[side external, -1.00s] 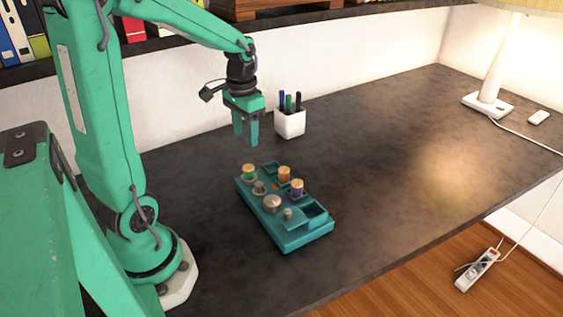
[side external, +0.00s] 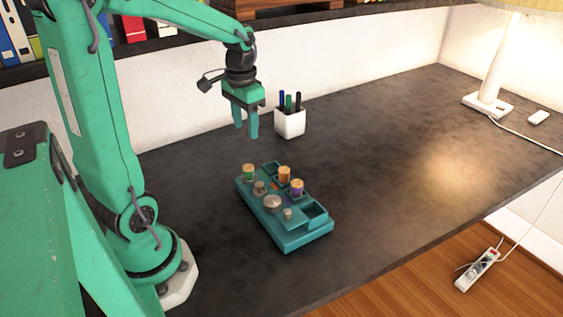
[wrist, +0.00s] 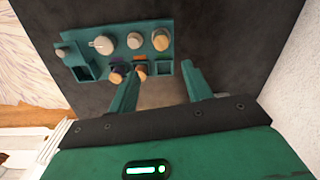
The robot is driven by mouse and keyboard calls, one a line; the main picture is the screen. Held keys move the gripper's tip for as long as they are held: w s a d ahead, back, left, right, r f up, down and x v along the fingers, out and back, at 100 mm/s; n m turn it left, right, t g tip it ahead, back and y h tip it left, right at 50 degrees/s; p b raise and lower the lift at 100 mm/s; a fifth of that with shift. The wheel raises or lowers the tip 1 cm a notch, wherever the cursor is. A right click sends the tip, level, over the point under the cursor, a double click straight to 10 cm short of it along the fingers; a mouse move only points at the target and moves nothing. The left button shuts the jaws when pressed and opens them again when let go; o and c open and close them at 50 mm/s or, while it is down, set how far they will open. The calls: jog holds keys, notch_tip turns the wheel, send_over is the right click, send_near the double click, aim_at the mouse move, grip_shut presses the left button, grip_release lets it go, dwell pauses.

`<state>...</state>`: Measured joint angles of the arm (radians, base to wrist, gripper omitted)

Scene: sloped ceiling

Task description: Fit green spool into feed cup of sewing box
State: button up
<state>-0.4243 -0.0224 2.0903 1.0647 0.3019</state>
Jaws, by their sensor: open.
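The teal sewing box (side external: 292,240) lies on the dark desk. The green spool (side external: 249,172), with a tan top, stands upright at the box's far-left corner; a greyish round rim shows at its base. It also shows in the wrist view (wrist: 161,40). I cannot tell which fitting is the feed cup or how deep the spool sits. My gripper (side external: 246,130) is open and empty, pointing down above and behind the box, clear of the spool. Its two fingers also show apart in the wrist view (wrist: 160,78).
An orange spool (side external: 284,174) and a purple spool (side external: 297,188) stand in the box beside grey round fittings (side external: 272,203). The near-right compartment (side external: 315,210) looks empty. A white pen cup (side external: 290,123) stands behind.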

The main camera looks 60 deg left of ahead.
jog(key=s+d+r+t, duration=0.2)
jog(key=s+d, duration=0.2)
jog(key=d, duration=0.3)
jog(key=s+d+r+m+t, duration=0.1)
jog(key=s+d+r+t, duration=0.2)
jog(key=d, duration=0.3)
jog(key=shift+s+d+r, duration=0.3)
jog(key=shift+s+d, duration=0.1)
jog(key=shift+s, duration=0.2)
